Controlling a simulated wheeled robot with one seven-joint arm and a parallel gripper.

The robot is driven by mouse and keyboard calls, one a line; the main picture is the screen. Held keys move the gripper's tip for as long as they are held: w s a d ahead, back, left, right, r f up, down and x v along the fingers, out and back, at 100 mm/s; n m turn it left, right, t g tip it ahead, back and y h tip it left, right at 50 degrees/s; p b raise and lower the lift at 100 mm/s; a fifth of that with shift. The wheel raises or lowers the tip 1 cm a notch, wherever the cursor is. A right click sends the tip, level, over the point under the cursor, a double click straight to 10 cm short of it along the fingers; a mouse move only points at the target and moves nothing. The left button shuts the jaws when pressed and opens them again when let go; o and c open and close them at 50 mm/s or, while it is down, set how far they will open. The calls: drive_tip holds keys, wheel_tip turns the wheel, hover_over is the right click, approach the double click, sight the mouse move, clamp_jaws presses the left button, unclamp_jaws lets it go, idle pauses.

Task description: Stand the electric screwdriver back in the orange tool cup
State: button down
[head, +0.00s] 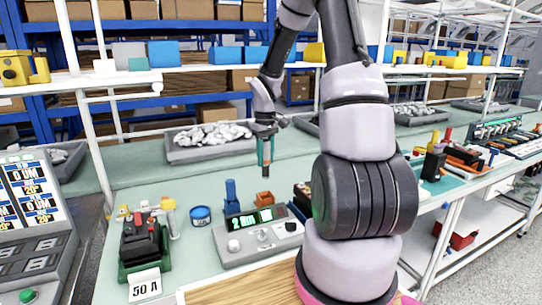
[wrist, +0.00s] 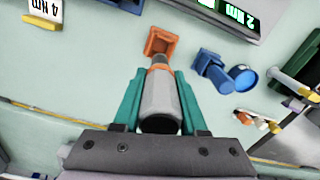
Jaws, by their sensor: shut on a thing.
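My gripper (head: 265,152) is shut on the electric screwdriver (head: 265,171), which hangs roughly upright above the bench. In the wrist view, the gripper's teal fingers (wrist: 160,82) flank the screwdriver's grey body (wrist: 158,104), which has an orange band. The orange tool cup (head: 264,198) stands on the bench below the screwdriver, with a gap between them in the head view. In the wrist view, the cup (wrist: 161,41) shows just beyond the screwdriver's far end, its square mouth partly hidden by the tool. The screwdriver's tip is hidden in the wrist view.
A blue holder (head: 231,193) and a blue round container (head: 200,215) stand left of the cup. A grey device with a green display (head: 262,240) sits in front. A grey tray of parts (head: 208,140) lies behind. Bare bench surrounds the cup's back.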

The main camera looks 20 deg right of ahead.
sight(265, 172)
drive_tip(key=shift+a, duration=0.15)
drive_tip(key=shift+f, duration=2.85)
drive_tip(key=shift+f, duration=2.75)
drive_tip(key=shift+c, duration=1.9)
unclamp_jaws()
wheel_tip(265, 172, up, 11)
drive_tip(key=shift+f, duration=0.1)
